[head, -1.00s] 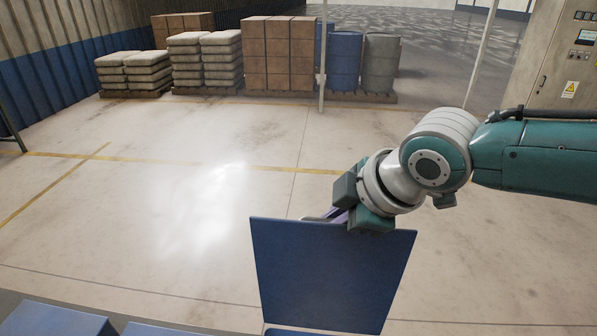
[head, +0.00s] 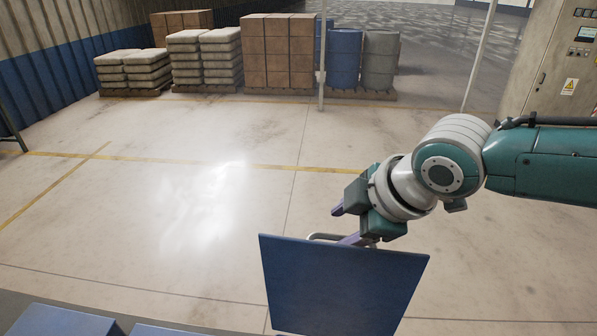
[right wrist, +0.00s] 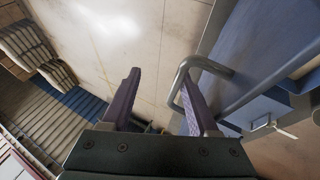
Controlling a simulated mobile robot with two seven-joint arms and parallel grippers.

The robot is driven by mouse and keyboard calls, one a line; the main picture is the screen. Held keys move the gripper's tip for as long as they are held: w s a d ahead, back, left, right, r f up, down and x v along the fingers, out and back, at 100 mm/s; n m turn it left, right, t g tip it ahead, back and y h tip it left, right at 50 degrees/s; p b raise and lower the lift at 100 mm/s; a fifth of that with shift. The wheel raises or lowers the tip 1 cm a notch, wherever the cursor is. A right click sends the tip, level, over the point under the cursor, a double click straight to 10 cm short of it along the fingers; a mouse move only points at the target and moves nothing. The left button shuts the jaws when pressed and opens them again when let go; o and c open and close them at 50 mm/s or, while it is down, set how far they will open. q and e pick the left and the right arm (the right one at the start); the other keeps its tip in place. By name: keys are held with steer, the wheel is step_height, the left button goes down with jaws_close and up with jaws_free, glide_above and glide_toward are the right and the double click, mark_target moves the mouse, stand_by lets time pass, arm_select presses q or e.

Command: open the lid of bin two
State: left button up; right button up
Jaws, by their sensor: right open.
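A blue lid panel (head: 345,285) stands raised at the lower middle of the head view, its broad face toward me. I cannot read which bin it belongs to. Its grey bar handle (head: 325,237) sticks out beyond the top edge and shows as a bent bar (right wrist: 206,64) in the right wrist view. My right gripper (head: 345,224) is open at the handle, its purple fingers apart. In the wrist view the handle bar passes beside the right-hand finger of the gripper (right wrist: 160,88), and the space near the other finger is empty. My left gripper is out of view.
Blue flat tops (head: 55,320) lie at the lower left edge. The floor (head: 170,215) beyond the lid is clear. Far back stand stacked cartons (head: 280,55), pale sacks (head: 205,60) and drums (head: 345,60). A grey cabinet (head: 555,65) is at the upper right.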

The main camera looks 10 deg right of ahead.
step_height(320, 180, up, 10)
steer(key=d+p, duration=0.3)
steer(key=p, duration=0.4)
steer(key=shift+f+p, duration=0.2)
steer(key=shift+p, duration=0.15)
steer(key=shift+s+f, duration=0.1)
steer(key=b+v, duration=0.2)
steer(key=v, duration=0.8)
